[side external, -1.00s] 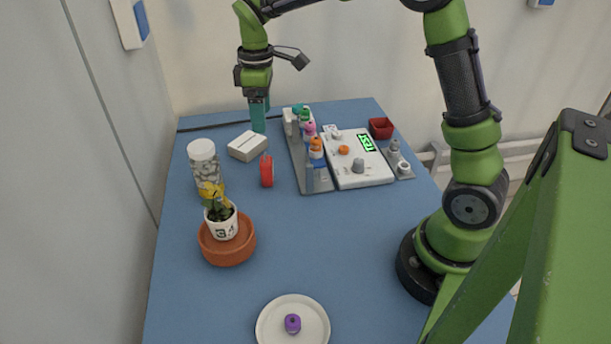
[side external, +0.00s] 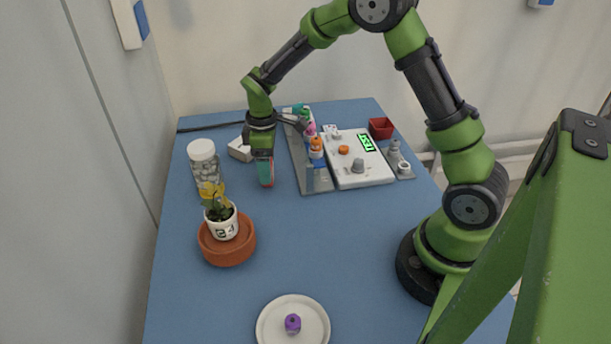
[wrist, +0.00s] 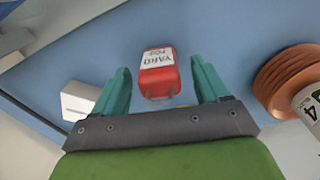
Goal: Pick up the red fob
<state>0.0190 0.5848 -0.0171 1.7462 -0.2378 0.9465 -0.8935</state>
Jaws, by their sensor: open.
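The red fob (wrist: 157,75) lies on the blue table and has a white label reading "YARD FOB" in the wrist view. In that view my gripper (wrist: 162,80) is open, with one teal finger on each side of the fob and a gap on both sides. In the side external view my gripper (side external: 265,172) is low over the fob's spot and hides most of it; only a little red shows at its edge. I cannot tell how far above the table the fingertips are.
A white box (side external: 239,150) stands close behind my gripper. A jar (side external: 204,165) and a potted plant in a terracotta saucer (side external: 227,250) stand to the left. A grey rack (side external: 317,184) with bottles is close on the right. The table's front middle is clear around a white plate (side external: 265,326).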

